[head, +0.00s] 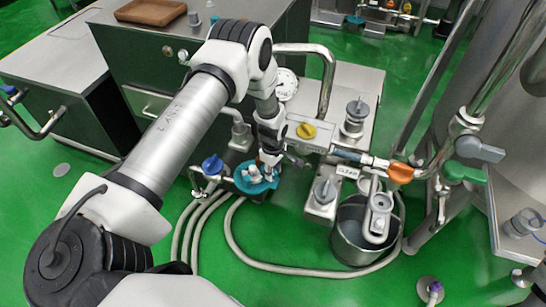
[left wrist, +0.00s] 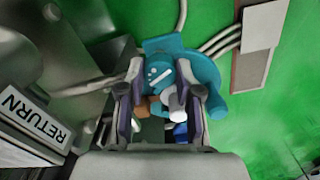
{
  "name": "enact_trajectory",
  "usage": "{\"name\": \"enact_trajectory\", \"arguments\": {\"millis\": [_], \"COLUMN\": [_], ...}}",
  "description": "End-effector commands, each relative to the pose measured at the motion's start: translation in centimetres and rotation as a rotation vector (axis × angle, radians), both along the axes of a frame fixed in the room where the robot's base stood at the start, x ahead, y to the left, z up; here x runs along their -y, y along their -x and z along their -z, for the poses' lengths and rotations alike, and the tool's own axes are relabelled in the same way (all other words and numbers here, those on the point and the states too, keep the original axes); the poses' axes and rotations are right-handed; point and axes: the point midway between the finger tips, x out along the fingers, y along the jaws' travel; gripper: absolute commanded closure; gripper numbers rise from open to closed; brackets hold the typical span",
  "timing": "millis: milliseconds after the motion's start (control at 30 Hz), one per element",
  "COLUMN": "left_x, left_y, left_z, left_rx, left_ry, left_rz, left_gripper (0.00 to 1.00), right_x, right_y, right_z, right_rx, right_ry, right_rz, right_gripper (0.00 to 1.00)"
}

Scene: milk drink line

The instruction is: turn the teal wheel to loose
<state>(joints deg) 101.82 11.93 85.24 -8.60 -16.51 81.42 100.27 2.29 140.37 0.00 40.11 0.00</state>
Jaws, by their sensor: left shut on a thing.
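The teal wheel (head: 246,187) sits low beside the steel pump unit, under my left gripper (head: 268,166) in the head view. In the left wrist view, the teal wheel (left wrist: 205,72) shows a round hub with white marks and thick lobes. My left gripper (left wrist: 158,108) has one finger on each side of the wheel's middle and is shut on it. The fingers hide part of the wheel, and its turned position cannot be read. My right gripper is not in view.
A yellow knob (head: 306,131), a blue knob (head: 212,165) and an orange-handled valve (head: 400,173) are near the wheel. A steel bucket (head: 350,240) stands to the right. Grey hoses (head: 240,250) run over the green floor. A RETURN label (left wrist: 33,118) is at the left.

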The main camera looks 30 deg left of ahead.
Motion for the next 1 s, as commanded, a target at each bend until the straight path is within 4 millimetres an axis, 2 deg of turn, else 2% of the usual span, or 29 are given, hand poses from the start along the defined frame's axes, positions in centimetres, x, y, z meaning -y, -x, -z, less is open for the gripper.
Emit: {"name": "enact_trajectory", "arguments": {"millis": [200, 667, 700, 767, 1000], "left_x": [0.01, 0.00, 0.00, 0.00, 0.00], "left_y": [0.08, 0.09, 0.09, 0.08, 0.03], "left_z": [-0.01, 0.10, 0.10, 0.10, 0.04], "left_rx": [-0.002, -0.002, -0.002, -0.002, -0.001], "left_ry": [0.001, 0.001, 0.001, 0.001, 0.000], "left_rz": [-0.063, -0.081, -0.081, -0.081, -0.080], "left_gripper": [1.00, 1.00, 0.62, 0.41, 0.41], "right_x": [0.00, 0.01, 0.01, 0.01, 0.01], "right_y": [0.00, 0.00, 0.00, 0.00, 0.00], "right_z": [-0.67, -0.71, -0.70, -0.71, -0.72], "right_rx": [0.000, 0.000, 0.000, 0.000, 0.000], "right_ry": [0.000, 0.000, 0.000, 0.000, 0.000], "right_rz": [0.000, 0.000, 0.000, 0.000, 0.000], "right_gripper": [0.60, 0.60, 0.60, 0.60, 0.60]}}
